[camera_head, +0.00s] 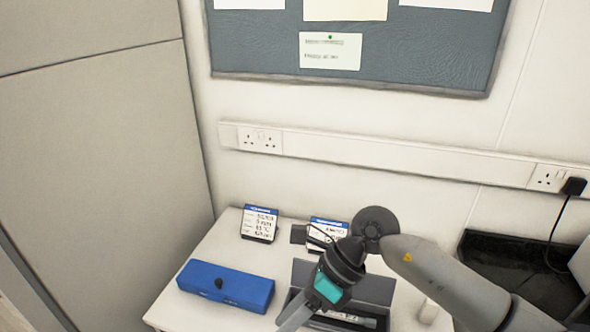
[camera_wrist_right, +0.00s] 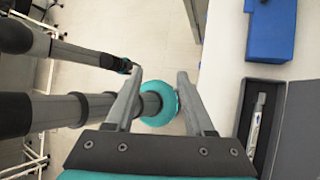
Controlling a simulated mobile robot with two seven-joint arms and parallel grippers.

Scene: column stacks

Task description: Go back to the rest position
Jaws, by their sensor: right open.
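My right arm comes in from the right in the head view. Its gripper (camera_head: 296,314) points down and left, in front of the open dark case on the white table (camera_head: 215,308). In the right wrist view the two grey fingers of the right gripper (camera_wrist_right: 158,78) stand apart with nothing between them. Below them is pale floor, to the left of the table. My left gripper is not seen in the head view. Dark links of my own body show at the left in the right wrist view.
The open dark case (camera_head: 374,289) holds a silvery column (camera_head: 347,318), which shows also in the right wrist view (camera_wrist_right: 257,117). A closed blue box (camera_head: 226,286) lies left of it. Two labelled boxes (camera_head: 260,223) (camera_head: 327,231) stand near the wall. A black tray (camera_head: 510,262) is at right.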

